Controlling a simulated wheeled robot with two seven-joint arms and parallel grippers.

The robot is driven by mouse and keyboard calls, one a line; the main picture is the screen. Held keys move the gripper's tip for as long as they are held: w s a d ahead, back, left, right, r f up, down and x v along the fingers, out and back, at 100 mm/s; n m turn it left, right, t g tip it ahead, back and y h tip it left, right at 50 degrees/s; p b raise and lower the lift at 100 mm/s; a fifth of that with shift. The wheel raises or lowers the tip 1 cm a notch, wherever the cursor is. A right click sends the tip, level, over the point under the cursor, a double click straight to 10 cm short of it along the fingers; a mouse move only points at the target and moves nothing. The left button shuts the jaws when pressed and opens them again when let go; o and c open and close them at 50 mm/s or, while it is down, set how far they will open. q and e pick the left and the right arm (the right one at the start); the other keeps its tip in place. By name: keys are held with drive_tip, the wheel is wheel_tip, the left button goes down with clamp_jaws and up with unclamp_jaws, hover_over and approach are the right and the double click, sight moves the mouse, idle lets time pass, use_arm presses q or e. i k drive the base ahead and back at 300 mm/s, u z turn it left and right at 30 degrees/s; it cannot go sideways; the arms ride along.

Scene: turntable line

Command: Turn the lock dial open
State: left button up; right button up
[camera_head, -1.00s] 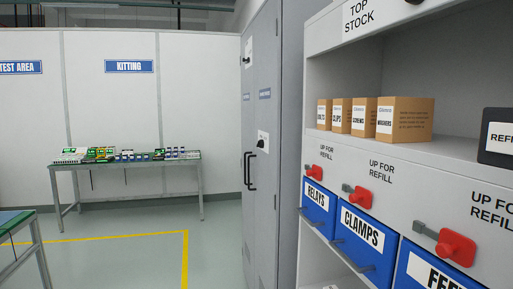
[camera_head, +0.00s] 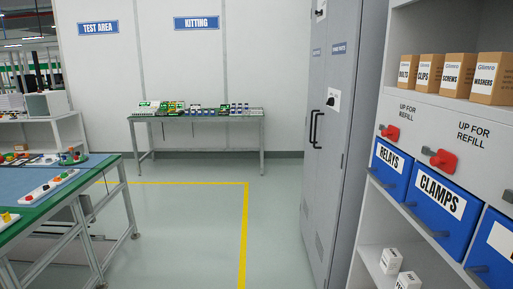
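The tall grey cabinet (camera_head: 335,190) stands right of centre with its doors shut. A small dark knob (camera_head: 330,101) sits on a white plate on its door, above black bar handles (camera_head: 316,130). I cannot tell whether this is the lock dial, nor how it is turned. Neither of my grippers is in view.
The shelf unit (camera_head: 365,220) holds blue bins and cardboard boxes (camera_head: 457,72). A workbench (camera_head: 62,208) with small parts stands at the left, and a kitting table (camera_head: 195,117) at the back. The floor (camera_head: 190,230) between is clear, with a yellow line (camera_head: 246,225).

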sight(330, 102)
drive_tip(key=u, duration=0.8)
drive_tip(key=i, duration=2.15)
drive_tip(key=z, duration=0.4)
drive_tip(key=i, duration=1.45)
drive_tip(key=z, duration=1.3)
